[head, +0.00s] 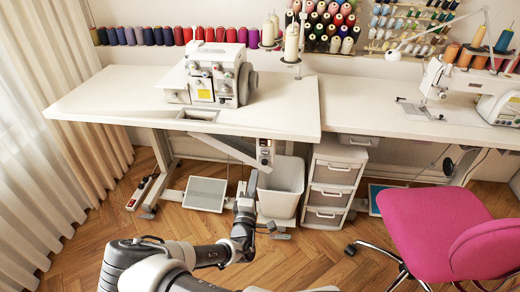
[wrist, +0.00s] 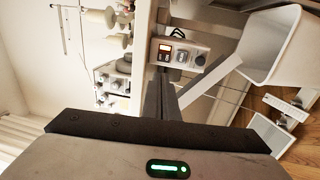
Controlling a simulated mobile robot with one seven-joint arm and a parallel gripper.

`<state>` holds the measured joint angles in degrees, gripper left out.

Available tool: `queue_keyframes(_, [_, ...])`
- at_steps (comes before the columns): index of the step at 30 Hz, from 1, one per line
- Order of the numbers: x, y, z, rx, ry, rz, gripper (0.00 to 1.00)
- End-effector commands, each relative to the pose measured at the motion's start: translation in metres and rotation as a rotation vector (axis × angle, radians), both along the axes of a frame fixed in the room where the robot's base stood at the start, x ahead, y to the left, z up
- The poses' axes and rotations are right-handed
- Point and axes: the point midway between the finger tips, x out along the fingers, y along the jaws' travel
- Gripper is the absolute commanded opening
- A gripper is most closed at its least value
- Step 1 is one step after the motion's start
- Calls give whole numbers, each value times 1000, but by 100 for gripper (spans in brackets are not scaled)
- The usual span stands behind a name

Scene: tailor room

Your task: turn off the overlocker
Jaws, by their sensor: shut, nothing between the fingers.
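The white overlocker (head: 213,75) stands on the left table. It also shows, turned sideways, in the wrist view (wrist: 113,76). A small switch box (head: 265,152) hangs under the front edge of that table, above the bin. In the wrist view this switch box (wrist: 180,54) has a glowing orange part, a small red and dark part and round knobs. My gripper (head: 249,180) is below the switch box and apart from it in the head view. Its fingers (wrist: 162,88) are together and empty, pointing toward the box, and overlap its lower edge in the wrist view.
A pale bin (head: 283,190) stands right beside my gripper. A drawer unit (head: 333,185) and a pink chair (head: 440,230) are to the right. A foot pedal (head: 205,193) and a power strip (head: 141,192) lie at left. The table's front edge (head: 210,128) overhangs this area.

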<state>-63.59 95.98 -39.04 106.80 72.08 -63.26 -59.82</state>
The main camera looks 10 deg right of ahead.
Motion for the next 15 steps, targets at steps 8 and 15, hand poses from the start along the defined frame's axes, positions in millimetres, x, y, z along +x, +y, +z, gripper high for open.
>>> queue_keyframes(8, [21, -8, 2, 2, -1, -3, 0])
queue_keyframes(15, [69, -24, 7, 2, -1, -3, 0])
